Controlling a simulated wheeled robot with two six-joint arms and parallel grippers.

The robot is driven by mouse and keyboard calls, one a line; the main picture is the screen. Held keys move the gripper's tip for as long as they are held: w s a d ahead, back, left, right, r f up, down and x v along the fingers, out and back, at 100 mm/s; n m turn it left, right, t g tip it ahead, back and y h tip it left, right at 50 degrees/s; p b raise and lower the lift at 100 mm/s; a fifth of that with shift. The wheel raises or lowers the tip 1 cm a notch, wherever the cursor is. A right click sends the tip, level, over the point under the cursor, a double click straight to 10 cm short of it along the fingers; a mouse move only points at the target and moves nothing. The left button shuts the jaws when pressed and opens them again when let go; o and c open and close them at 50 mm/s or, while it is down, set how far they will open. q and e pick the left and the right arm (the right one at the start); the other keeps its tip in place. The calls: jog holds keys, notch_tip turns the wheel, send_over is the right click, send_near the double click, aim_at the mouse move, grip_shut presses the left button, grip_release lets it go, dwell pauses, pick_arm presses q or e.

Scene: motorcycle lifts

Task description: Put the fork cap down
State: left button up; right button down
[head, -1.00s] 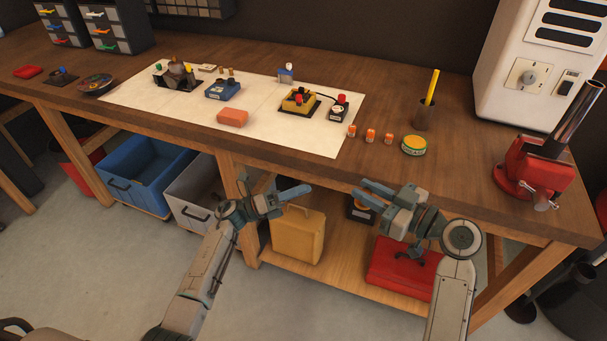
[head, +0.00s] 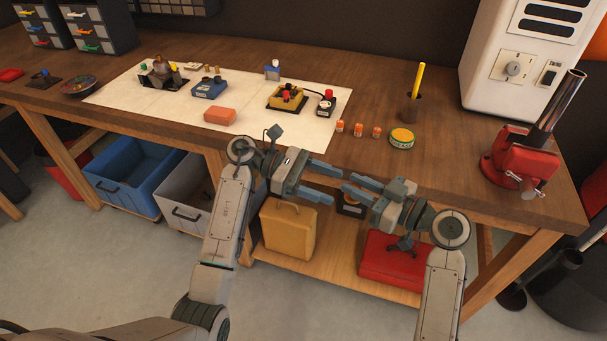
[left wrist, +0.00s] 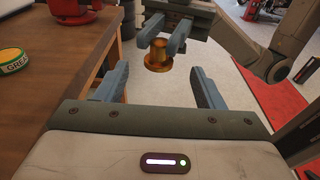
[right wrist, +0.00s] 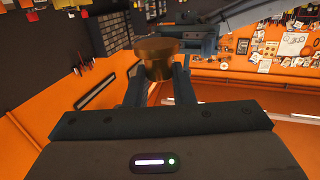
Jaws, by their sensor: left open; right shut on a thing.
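The fork cap is a gold, flanged round piece, seen in the left wrist view (left wrist: 158,56) and the right wrist view (right wrist: 154,60). My right gripper (head: 346,184) is shut on it, the fingers on either side of its narrower part. In the head view I cannot make out the cap among the fingers. My left gripper (head: 338,187) is open and empty, facing the right gripper in front of the bench edge. In the left wrist view the cap shows beyond the left fingertips, between them, apart from both.
The wooden bench (head: 440,165) carries a white mat (head: 160,110) with an orange block (head: 219,115) and several small parts. A green-rimmed tin (head: 402,138), a pencil cup (head: 410,108) and a red vise (head: 515,160) stand right of it. Bench top between tin and vise is clear.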

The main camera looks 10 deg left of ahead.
pick_arm(q)
jog(key=shift+x, duration=2.3)
jog(key=c, duration=1)
jog(key=shift+c, duration=0.4)
pick_arm(e)
jog(key=c, duration=1.2)
grip_release()
jog(key=shift+o, duration=0.2)
